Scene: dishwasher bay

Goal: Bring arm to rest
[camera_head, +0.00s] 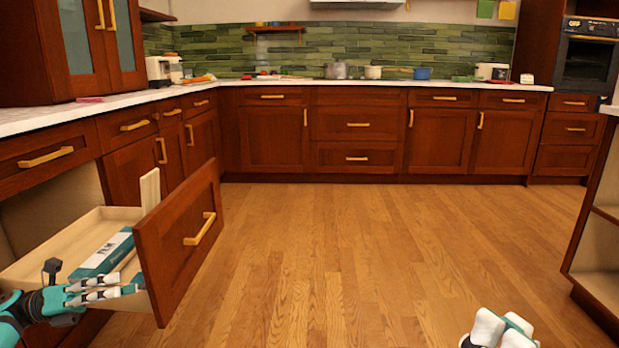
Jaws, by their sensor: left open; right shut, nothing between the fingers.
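My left arm comes in from the lower left. Its gripper (126,287) is open and empty, at the near side of a pulled-out lower drawer (165,238). The fingers overlap the drawer's near side in the picture; I cannot tell whether they touch it. My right gripper (501,330) shows at the bottom edge, right of centre, over the wooden floor. It is shut with nothing between its white fingers. The rest of the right arm is out of view.
The open drawer holds a teal and white box (103,254). Its front juts into the room with a yellow handle (200,229). A cabinet (594,240) stands at the right edge. The wooden floor (370,250) between is clear.

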